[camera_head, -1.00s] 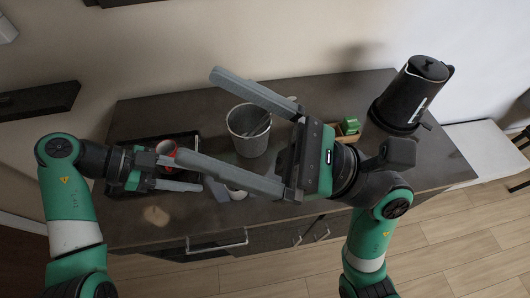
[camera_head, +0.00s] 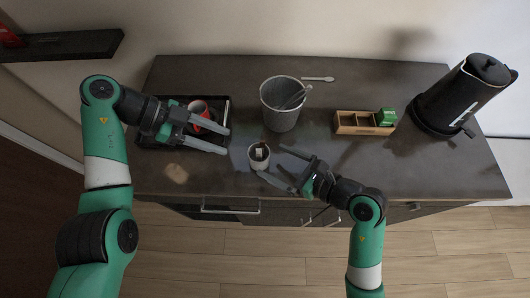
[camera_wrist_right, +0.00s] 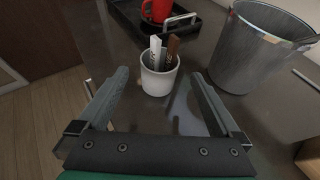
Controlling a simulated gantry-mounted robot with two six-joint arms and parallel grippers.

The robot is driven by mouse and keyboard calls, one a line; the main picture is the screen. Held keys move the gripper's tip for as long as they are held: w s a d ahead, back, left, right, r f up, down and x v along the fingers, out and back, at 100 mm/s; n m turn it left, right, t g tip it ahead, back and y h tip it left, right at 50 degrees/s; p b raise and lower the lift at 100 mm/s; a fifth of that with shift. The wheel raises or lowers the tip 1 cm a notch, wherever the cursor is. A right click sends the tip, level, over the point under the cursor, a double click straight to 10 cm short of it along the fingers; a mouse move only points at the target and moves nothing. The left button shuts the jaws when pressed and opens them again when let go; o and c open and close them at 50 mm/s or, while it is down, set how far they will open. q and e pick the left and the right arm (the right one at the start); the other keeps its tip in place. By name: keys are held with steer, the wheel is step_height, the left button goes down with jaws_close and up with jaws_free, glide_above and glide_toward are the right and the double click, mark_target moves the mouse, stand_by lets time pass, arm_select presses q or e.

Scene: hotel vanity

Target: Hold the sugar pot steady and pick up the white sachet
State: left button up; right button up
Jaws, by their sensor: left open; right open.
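The sugar pot (camera_head: 258,162) is a small white cup standing upright near the front edge of the counter. In the right wrist view the pot (camera_wrist_right: 158,82) holds a white sachet (camera_wrist_right: 155,50) on the left and a brown sachet (camera_wrist_right: 173,47) beside it. My right gripper (camera_head: 271,161) is open, low at the right of the pot, its fingers pointing at it. In the right wrist view the pot appears between and beyond the fingertips. My left gripper (camera_head: 226,141) is open and empty, over the tray's right side, left of and behind the pot.
A black tray (camera_head: 165,144) with a red mug (camera_head: 199,112) lies under my left gripper. A grey bucket (camera_head: 281,118) with dark utensils stands behind the pot. A wooden box (camera_head: 356,124) with green packets, a spoon (camera_head: 318,79) and a black kettle (camera_head: 465,95) are further off.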

mark_target(251, 150)
steer(key=x, duration=1)
steer(key=shift+a, duration=0.1)
steer(key=c, duration=1.3)
arm_select(q)
steer(key=c, duration=0.3)
arm_select(e)
steer(key=shift+c, duration=0.6)
